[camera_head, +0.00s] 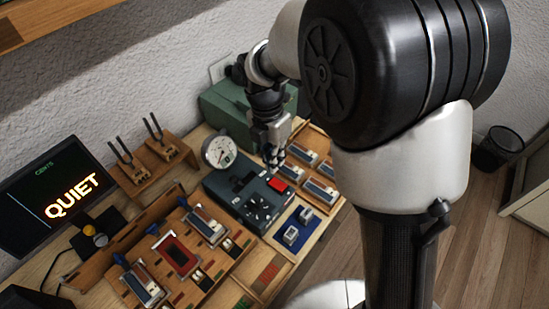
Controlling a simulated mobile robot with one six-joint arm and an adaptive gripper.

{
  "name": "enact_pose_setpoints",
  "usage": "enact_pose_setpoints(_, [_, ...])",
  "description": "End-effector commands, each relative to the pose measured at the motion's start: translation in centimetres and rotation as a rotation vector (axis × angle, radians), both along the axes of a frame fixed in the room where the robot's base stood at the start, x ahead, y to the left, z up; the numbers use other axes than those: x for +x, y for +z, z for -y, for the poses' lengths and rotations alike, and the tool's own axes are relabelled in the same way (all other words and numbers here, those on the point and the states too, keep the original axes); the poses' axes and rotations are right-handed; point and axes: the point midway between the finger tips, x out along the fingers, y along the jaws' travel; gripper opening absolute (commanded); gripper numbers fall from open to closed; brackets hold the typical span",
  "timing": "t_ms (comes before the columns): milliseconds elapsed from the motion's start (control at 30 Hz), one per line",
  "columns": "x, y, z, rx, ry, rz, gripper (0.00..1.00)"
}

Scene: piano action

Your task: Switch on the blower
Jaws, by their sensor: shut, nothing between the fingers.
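No label is readable, so I cannot tell for sure that this is the blower. A green box (222,112) stands behind it, partly hidden by my arm. My gripper (273,168) points down just behind the red switch, its fingers shut and empty. I cannot tell whether it touches the switch, or whether the switch is on or off.
A round gauge (218,151) stands left of my gripper. Two tuning forks stand in a wooden holder (150,174). A screen (58,196) at the left reads "QUIET". Trays of piano parts (312,168) flank the control box. A blue mat (281,245) holds two small metal blocks.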

Motion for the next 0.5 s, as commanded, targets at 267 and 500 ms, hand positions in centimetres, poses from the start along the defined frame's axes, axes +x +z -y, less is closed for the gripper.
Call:
enact_pose_setpoints(267, [-0.5, -6.4, 0.6, -0.001, -0.001, -0.002, 0.0])
enact_pose_setpoints(500, [-0.7, -9.5, 0.9, 0.0, -0.001, 0.0, 0.0])
